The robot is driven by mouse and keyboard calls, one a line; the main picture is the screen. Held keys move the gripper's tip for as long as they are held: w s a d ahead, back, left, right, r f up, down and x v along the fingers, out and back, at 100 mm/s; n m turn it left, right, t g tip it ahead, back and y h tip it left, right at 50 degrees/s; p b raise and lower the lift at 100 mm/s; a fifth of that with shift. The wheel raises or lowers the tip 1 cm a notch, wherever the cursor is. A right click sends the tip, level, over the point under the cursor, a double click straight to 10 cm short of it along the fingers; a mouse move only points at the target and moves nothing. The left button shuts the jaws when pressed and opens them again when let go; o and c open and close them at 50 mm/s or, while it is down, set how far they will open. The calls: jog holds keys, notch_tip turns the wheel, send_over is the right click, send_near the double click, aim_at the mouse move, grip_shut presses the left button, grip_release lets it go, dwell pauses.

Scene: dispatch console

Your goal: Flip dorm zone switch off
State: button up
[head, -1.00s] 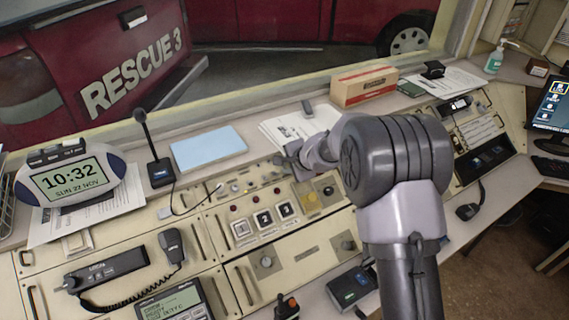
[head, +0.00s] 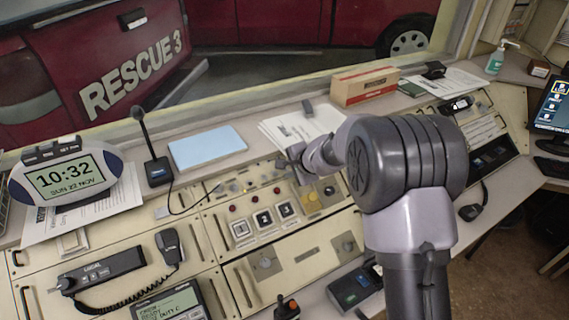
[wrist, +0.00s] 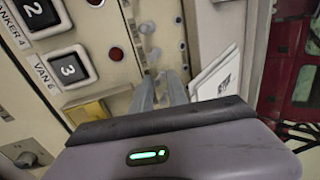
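The console panel (head: 222,219) carries a row of small toggle switches along its upper part. In the wrist view several small grey toggles (wrist: 155,53) stand on the cream panel just beyond my fingertips. Their labels are too small to read, so I cannot tell which is the dorm zone switch. My gripper (wrist: 159,76) points at this panel, with two grey fingers and a narrow gap between them. I see nothing clearly held; contact with a toggle cannot be told. In the head view my gripper (head: 296,163) is at the panel's upper right, partly hidden by my arm.
Numbered buttons (head: 263,218) and a yellow button (head: 312,196) sit below the toggles. Papers (head: 290,127), a blue pad (head: 207,147) and a desk microphone (head: 157,170) lie behind and left. A cardboard box (head: 364,86) stands at the back.

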jog(key=p+v, duration=0.1)
jog(key=v, duration=0.5)
jog(key=shift+w+a+r, duration=0.3)
jog(key=shift+w+r, duration=0.05)
jog(key=shift+r, duration=0.05)
jog(key=s+d+r+n, duration=0.4)
jog(key=s+r, duration=0.9)
jog(key=s, duration=0.1)
jog(key=s+d+n+h, duration=0.1)
jog(key=s+d, duration=0.2)
jog(key=s, duration=0.5)
jog(key=s+d+n+g+h, duration=0.1)
jog(key=s+d, duration=0.2)
jog(key=s, duration=0.5)
jog(key=s+d+h, duration=0.1)
jog(key=s+d, duration=0.2)
jog(key=s, duration=0.5)
jog(key=shift+s+d+f+n, duration=0.25)
jog(key=shift+d+f+n, duration=0.05)
jog(key=shift+n, duration=0.1)
jog(key=shift+r, duration=0.15)
